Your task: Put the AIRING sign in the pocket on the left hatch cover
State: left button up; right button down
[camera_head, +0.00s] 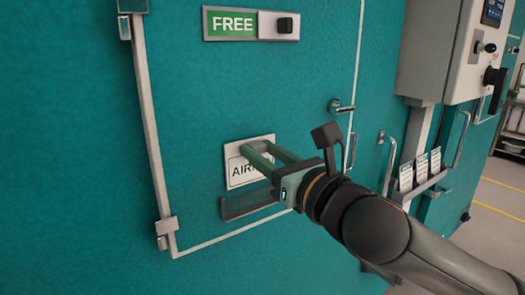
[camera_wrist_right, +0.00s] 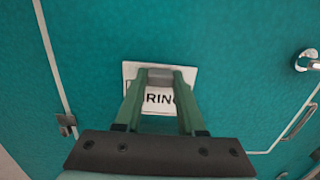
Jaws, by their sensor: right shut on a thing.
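The AIRING sign (camera_head: 237,172) is a white card with black letters, held close in front of the teal left hatch cover (camera_head: 200,100). My right gripper (camera_head: 258,147) is shut on it near its upper part, and its fingers hide some of the letters. In the right wrist view the sign (camera_wrist_right: 158,98) lies between the fingers, with "RIN" readable. The pocket (camera_head: 248,205) is a shallow grey holder low on the cover. The sign's lower edge is just above the pocket's rim; I cannot tell whether it is inside. My left gripper is not in view.
A green FREE slider plate (camera_head: 250,23) is higher on the cover. A latch (camera_head: 341,106) and a handle (camera_head: 388,160) stick out to the right. Several cards (camera_head: 420,170) stand in a rack below a grey control box (camera_head: 440,50).

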aim_at(252, 168)
jog(key=shift+p, duration=0.4)
dwell(0.4)
jog(key=shift+f, duration=0.4)
jog(key=shift+f, duration=0.2)
jog(key=shift+f, duration=0.15)
dwell(0.6)
jog(key=shift+f+b, duration=0.35)
jog(key=shift+f, duration=0.2)
jog(key=shift+f, duration=0.4)
jog(key=shift+f, duration=0.2)
dwell(0.6)
jog(key=shift+f+b, duration=0.3)
jog(key=shift+b, duration=0.05)
